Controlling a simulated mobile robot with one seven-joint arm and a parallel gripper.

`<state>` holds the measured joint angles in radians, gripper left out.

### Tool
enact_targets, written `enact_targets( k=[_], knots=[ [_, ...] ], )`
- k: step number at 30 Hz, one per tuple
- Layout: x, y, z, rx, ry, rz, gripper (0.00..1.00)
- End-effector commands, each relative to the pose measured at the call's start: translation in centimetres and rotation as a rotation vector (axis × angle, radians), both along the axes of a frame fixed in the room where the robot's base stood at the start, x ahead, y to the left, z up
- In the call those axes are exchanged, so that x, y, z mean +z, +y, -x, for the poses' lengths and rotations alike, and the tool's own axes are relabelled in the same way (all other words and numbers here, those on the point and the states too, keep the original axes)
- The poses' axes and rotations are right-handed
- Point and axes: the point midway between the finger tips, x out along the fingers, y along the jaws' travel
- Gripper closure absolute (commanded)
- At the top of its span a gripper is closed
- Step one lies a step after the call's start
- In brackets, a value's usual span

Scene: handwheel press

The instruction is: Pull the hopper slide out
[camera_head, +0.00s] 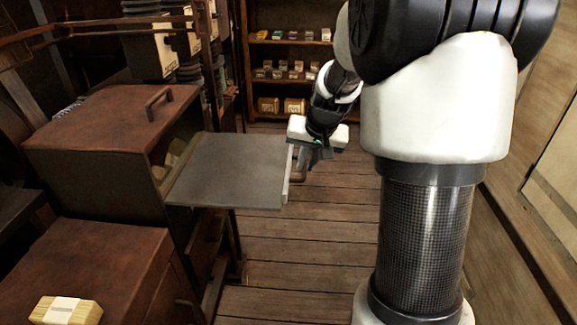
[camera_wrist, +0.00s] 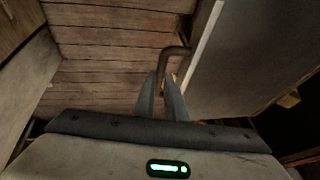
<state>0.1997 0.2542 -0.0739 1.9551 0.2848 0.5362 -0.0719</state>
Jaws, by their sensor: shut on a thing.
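The hopper slide (camera_head: 226,170) is a flat grey plate that juts out level from the open side of a brown hopper box (camera_head: 95,125). It has a pale front edge with a small dark handle (camera_head: 299,176) on it. My gripper (camera_head: 308,160) is at that edge, shut on the handle. In the wrist view the slide (camera_wrist: 245,60) fills the right side, and its bent handle (camera_wrist: 172,52) runs between my fingertips (camera_wrist: 163,78). The slide's inner end is hidden inside the box.
Another brown box (camera_head: 90,260) stands in front, with a banded yellowish bundle (camera_head: 66,310) on it. Shelves (camera_head: 290,60) with small boxes stand at the back. The plank floor (camera_head: 300,255) beside the slide is clear, and a wall (camera_head: 530,200) runs along the right.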

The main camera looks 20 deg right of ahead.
Motion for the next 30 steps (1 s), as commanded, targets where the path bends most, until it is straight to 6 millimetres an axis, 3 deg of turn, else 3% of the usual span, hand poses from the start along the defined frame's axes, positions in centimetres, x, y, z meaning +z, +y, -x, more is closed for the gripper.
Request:
enact_targets(
  k=[17, 18, 20, 30],
  knots=[
    [-0.05, -1.28, 0.56, -0.003, 0.003, 0.002, 1.00],
    [-0.05, -1.30, 0.57, -0.003, 0.003, 0.002, 0.83],
    [-0.04, -1.28, 0.55, -0.003, 0.003, 0.002, 0.72],
    [0.19, -1.08, 0.50, 0.000, 0.000, 0.001, 0.70]
  ],
)
